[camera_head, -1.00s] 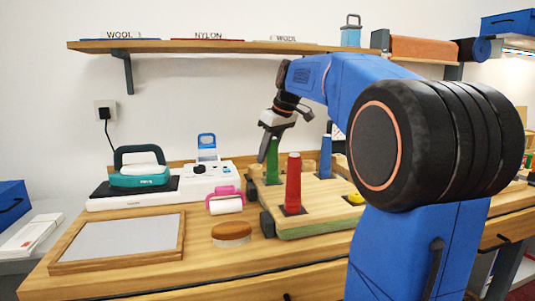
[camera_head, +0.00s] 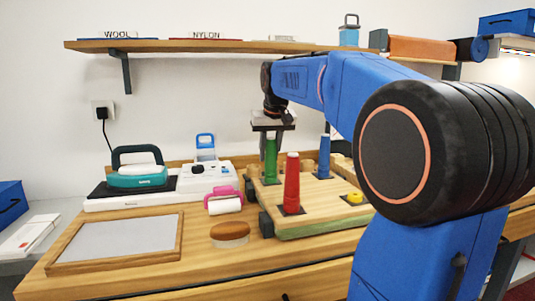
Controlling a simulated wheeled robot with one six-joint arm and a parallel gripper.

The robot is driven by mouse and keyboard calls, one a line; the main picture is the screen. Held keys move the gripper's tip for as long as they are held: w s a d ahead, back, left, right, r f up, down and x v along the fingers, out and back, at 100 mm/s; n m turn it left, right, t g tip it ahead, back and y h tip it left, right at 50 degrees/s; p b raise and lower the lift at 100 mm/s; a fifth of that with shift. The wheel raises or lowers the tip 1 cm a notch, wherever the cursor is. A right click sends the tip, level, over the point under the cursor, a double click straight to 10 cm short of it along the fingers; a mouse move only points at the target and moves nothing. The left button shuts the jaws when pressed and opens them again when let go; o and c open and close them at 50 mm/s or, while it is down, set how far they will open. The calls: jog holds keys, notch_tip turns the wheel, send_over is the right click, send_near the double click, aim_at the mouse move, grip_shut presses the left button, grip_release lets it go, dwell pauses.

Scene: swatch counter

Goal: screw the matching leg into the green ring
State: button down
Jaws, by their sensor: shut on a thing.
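A wooden board (camera_head: 325,213) with dark wheel-like parts at its left side lies on the counter. A green leg (camera_head: 270,160) stands upright at the board's back left, its foot at a dark square plate; a green ring cannot be told apart from it. My gripper (camera_head: 270,133) points straight down and is shut on the top of the green leg. A red leg (camera_head: 291,182) stands upright at the front left and a blue leg (camera_head: 324,158) at the back. A low yellow piece (camera_head: 354,197) sits at the right, with no leg in it.
A pink roller (camera_head: 223,201), a round brush (camera_head: 230,234) and a framed panel (camera_head: 115,247) lie left of the board. A teal iron-like device (camera_head: 138,175) and a white device (camera_head: 205,176) stand behind them. A shelf (camera_head: 230,46) hangs above.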

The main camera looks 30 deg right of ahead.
jog(key=m, duration=0.1)
jog(key=m+h, duration=0.1)
jog(key=m, duration=0.1)
jog(key=m+g, duration=0.1)
jog(key=shift+s+d+f+m+h, duration=0.1)
jog(key=shift+s+d+m+h, duration=0.2)
jog(key=shift+d+m, duration=0.1)
jog(key=shift+s+d+m+g+h, duration=0.1)
jog(key=shift+d+m+g+h, duration=0.1)
jog(key=shift+m, duration=0.5)
jog(key=shift+d+m+g+h, duration=0.1)
jog(key=shift+m+g+h, duration=0.1)
jog(key=shift+m, duration=0.5)
jog(key=c, duration=1.7)
grip_release()
jog(key=shift+o, duration=0.2)
